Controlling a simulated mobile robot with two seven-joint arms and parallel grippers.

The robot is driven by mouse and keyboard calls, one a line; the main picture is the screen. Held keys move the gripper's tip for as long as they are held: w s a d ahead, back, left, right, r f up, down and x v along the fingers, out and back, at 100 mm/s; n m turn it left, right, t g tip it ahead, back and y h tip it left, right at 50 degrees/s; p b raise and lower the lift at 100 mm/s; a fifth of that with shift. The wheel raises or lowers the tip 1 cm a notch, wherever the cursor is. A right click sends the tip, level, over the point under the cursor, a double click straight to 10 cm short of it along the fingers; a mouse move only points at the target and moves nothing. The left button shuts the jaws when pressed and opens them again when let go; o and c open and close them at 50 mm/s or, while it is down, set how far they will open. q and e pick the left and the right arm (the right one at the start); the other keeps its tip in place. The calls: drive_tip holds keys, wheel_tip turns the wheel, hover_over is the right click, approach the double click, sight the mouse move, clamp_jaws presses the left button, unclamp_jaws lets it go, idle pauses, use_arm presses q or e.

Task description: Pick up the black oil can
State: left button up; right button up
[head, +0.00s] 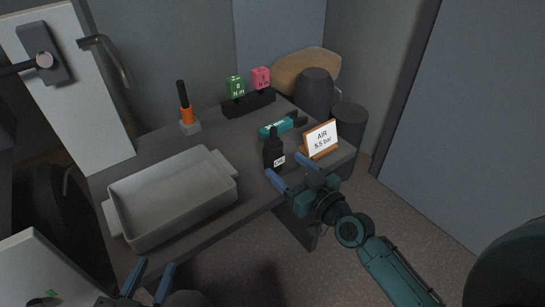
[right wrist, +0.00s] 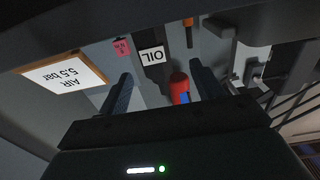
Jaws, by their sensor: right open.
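The black oil can (head: 274,152), a small dark bottle with a narrow top and a white label, stands upright near the front edge of the table. In the right wrist view, its OIL label (right wrist: 152,56) appears upside down. My right gripper (head: 290,172) is open and empty at the table's front edge, its blue fingers pointing toward the can. In the right wrist view the can shows between the two fingers (right wrist: 160,72); I see no contact. My left gripper (head: 154,268) is open at the bottom left, below the grey tray and away from the can.
An AIR 5.5 bar sign (head: 320,139) stands close right of the can, with a teal tool (head: 278,127) behind. A grey tray (head: 172,190) fills the table's left front. An orange-and-black handled tool (head: 186,112) and green and pink blocks (head: 235,86) are farther back.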

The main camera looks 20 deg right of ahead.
sight(280, 156)
drive_tip(key=shift+d+b+x, duration=0.15)
drive_tip(key=shift+b+x, duration=0.05)
drive_tip(key=shift+x, duration=1.55)
drive_tip(key=shift+d+b+x, duration=0.15)
drive_tip(key=shift+b+x, duration=0.05)
drive_tip(key=shift+x, duration=1.5)
drive_tip(key=shift+w, duration=0.1)
drive_tip(key=shift+c, duration=0.5)
drive_tip(key=c, duration=1.2)
